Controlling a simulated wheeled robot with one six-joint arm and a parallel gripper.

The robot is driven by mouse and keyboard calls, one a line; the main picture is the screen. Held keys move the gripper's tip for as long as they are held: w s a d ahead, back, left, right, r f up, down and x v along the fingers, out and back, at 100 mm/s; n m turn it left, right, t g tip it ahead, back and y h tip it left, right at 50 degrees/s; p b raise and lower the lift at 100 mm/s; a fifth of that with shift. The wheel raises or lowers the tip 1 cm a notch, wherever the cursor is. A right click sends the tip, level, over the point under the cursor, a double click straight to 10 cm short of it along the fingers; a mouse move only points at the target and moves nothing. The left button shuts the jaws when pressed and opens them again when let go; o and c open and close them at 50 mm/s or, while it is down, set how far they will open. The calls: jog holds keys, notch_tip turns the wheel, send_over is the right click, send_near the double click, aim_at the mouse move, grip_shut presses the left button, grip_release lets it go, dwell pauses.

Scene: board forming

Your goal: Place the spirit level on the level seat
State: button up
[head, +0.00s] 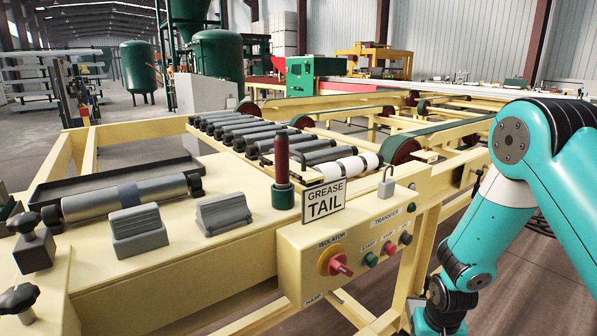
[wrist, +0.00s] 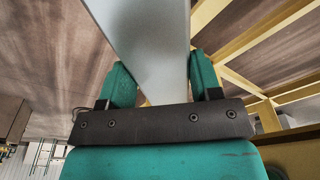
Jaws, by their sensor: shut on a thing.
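My gripper (wrist: 161,75) shows in the wrist view with its two green fingers shut on a long pale grey bar, which I take to be the spirit level (wrist: 147,35). The bar runs from between the fingers up past the top edge of the picture; its far end is out of view. In the head view my arm comes down at the right, and neither the gripper nor the bar shows. I cannot tell which part is the level seat. Two grey ridged blocks, a left one (head: 139,232) and a right one (head: 223,213), stand on the cream bench top (head: 190,250).
A loose roller (head: 125,197) lies near a black tray (head: 75,182). The roller conveyor (head: 245,137) lies behind.

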jog(key=s+r+n+p, duration=0.1)
jog(key=s+r+p, duration=0.1)
jog(key=r, duration=0.3)
jog(key=s+d+r+n+p, duration=0.1)
jog(key=s+r+p, duration=0.2)
jog(key=r+p, duration=0.2)
jog(key=shift+r, duration=0.2)
